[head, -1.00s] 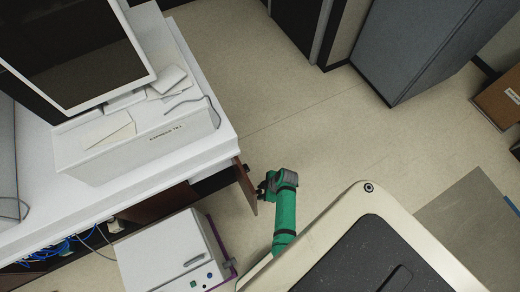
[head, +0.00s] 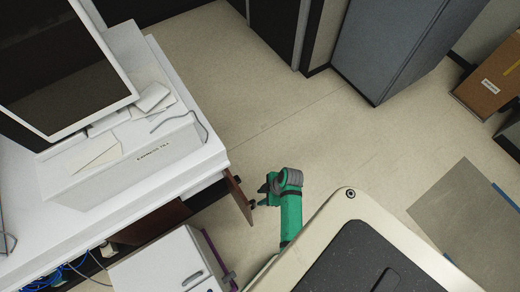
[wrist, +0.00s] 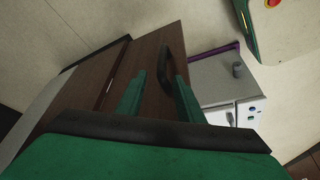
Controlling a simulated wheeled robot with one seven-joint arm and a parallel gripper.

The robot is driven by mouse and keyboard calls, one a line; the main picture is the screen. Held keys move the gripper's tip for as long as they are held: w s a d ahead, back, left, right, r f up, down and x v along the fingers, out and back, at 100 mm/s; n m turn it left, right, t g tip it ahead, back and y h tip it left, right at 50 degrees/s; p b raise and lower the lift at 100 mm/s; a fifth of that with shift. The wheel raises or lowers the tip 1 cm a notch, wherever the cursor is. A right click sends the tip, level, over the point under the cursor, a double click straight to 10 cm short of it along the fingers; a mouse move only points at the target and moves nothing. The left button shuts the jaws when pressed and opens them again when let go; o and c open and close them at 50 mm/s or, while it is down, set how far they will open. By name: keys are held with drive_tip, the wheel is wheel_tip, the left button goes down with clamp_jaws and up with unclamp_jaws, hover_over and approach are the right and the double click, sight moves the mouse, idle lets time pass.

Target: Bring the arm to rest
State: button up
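My gripper (head: 264,194), on my green arm (head: 290,210), is low over the floor in the head view, just right of a brown cabinet door (head: 238,202) that stands open. In the wrist view, my two green fingers (wrist: 160,98) are spread apart with nothing held between them. The brown door also shows there (wrist: 155,52), with a dark curved handle (wrist: 176,72) beyond the fingertips. A small gap shows between gripper and door in the head view.
A white counter (head: 190,172) with a monitor (head: 70,65) and a white till box (head: 120,160) is at left. A white appliance (head: 165,265) stands below. A grey cabinet (head: 395,45) and a cardboard box (head: 490,75) are at the back right. Open floor lies between.

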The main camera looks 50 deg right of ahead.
drive_tip(key=shift+s, duration=0.25)
drive_tip(key=s+r+m+t+h, duration=0.2)
drive_tip(key=s+r+m+h, duration=0.15)
drive_tip(key=s+h, duration=0.25)
drive_tip(key=s+a+r+m+t+y, duration=0.1)
drive_tip(key=a+r+t, duration=0.4)
drive_tip(key=a+r, duration=0.7)
drive_tip(key=s+a+r+m+t+y, duration=0.1)
drive_tip(key=s+a+r+m+t, duration=0.2)
drive_tip(key=a+r, duration=1)
wheel_tip(320, 180, up, 6)
drive_tip(key=shift+r+m+t+y, duration=0.2)
drive_tip(key=shift+m+t+y, duration=0.2)
drive_tip(key=shift+m+t, duration=0.45)
drive_tip(key=shift+w, duration=0.2)
